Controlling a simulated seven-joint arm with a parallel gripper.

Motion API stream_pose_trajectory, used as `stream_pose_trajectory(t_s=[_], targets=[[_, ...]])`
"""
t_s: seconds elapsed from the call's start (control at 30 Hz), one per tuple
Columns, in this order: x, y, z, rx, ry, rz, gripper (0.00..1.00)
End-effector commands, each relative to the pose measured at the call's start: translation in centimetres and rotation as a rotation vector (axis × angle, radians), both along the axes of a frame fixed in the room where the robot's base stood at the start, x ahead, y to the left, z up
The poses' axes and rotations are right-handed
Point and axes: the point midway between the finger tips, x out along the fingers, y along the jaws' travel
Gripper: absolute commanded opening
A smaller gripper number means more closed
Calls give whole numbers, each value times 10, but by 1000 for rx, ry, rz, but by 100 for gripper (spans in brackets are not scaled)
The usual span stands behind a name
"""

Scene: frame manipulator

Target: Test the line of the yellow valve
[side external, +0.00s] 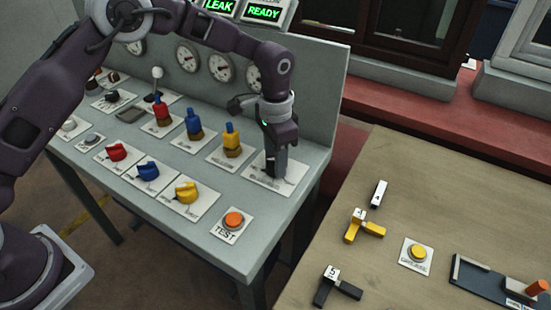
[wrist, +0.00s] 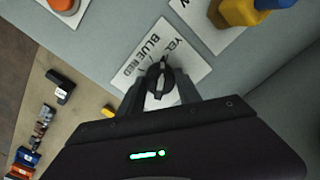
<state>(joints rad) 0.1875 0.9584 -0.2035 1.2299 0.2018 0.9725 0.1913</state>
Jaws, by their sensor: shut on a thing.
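My gripper (side external: 276,172) points down at the right end of the grey console and is shut on a black selector knob (wrist: 160,80). The knob's white plate (wrist: 135,62) reads YEL…, BLUE and RED; I cannot tell which word it points at. A yellow lever knob (side external: 186,192) sits on a front-row plate, right of a blue one (side external: 148,171) and a red one (side external: 116,151). A yellow-topped brass fitting (side external: 232,138) stands behind them, left of my gripper. The orange TEST button (side external: 234,220) is at the console's front right.
Lit green LEAK (side external: 219,6) and READY (side external: 263,11) signs top the gauge panel. Blue (side external: 193,124) and red (side external: 160,110) upright fittings stand in the back row. The wooden table (side external: 400,190) at right holds loose parts and a yellow button (side external: 418,252).

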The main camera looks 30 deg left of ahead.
Motion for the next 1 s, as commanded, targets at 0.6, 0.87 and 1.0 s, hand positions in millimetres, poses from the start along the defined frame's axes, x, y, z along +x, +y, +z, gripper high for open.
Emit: stream_pose_trajectory(t_s=[0.6, 0.87, 1.0], targets=[[0, 0, 1, 0, 0, -188, 0], [0, 0, 1, 1, -1, -190, 0], [0, 0, 1, 1, -1, -190, 52]])
